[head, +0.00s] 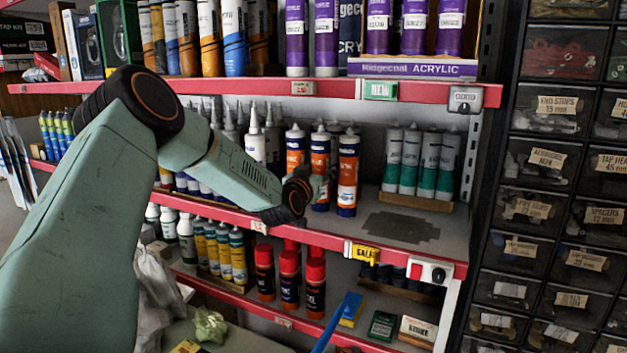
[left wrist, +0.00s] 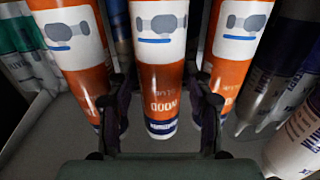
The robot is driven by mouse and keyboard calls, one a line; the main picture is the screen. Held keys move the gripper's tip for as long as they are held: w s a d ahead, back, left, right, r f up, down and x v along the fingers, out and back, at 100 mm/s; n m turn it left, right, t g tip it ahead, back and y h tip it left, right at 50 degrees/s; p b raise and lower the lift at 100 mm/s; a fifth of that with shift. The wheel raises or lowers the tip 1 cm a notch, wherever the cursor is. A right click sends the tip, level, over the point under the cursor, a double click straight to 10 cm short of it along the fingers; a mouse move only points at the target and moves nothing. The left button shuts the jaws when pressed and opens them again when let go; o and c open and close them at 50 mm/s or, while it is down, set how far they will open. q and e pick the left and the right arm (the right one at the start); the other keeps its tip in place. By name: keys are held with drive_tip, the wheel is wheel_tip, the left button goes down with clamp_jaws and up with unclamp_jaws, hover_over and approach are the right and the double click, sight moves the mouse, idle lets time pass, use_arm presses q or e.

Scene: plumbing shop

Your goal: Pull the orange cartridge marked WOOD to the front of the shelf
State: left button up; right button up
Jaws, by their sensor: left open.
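Three orange cartridges with white labels and blue ends stand in a row on the middle shelf. The one marked WOOD (left wrist: 162,95) is the middle one in the left wrist view, where its lettering appears upside down. In the head view it seems to be the middle orange cartridge (head: 320,160), partly hidden low down by my gripper. My left gripper (head: 322,188) is open in front of the row. In the left wrist view its fingers (left wrist: 160,92) lie on either side of the WOOD cartridge; I cannot tell whether they touch it. My right gripper is not in view.
Orange neighbours (head: 348,172) (left wrist: 225,70) stand close to either side. Teal-and-white cartridges (head: 415,165) stand further right. A dark patch (head: 400,228) marks bare shelf at the front right. The red shelf edge (head: 320,240) runs below my gripper.

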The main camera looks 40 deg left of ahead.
use_arm(q)
drive_tip(key=shift+w+a+f, duration=0.2)
drive_tip(key=shift+w+a, duration=0.05)
drive_tip(key=shift+w, duration=0.35)
drive_tip(key=shift+w+a+f, duration=0.15)
drive_tip(key=shift+w+a, duration=0.1)
drive_tip(key=shift+w, duration=0.3)
drive_tip(key=shift+s+d+r, duration=0.15)
drive_tip(key=shift+s+r, duration=0.15)
drive_tip(key=shift+s, duration=0.05)
drive_tip(key=shift+c, duration=0.2)
drive_tip(key=shift+w+f, duration=0.2)
drive_tip(key=shift+w, duration=0.05)
drive_tip(key=c, duration=0.4)
drive_tip(key=shift+s, duration=0.1)
clamp_jaws()
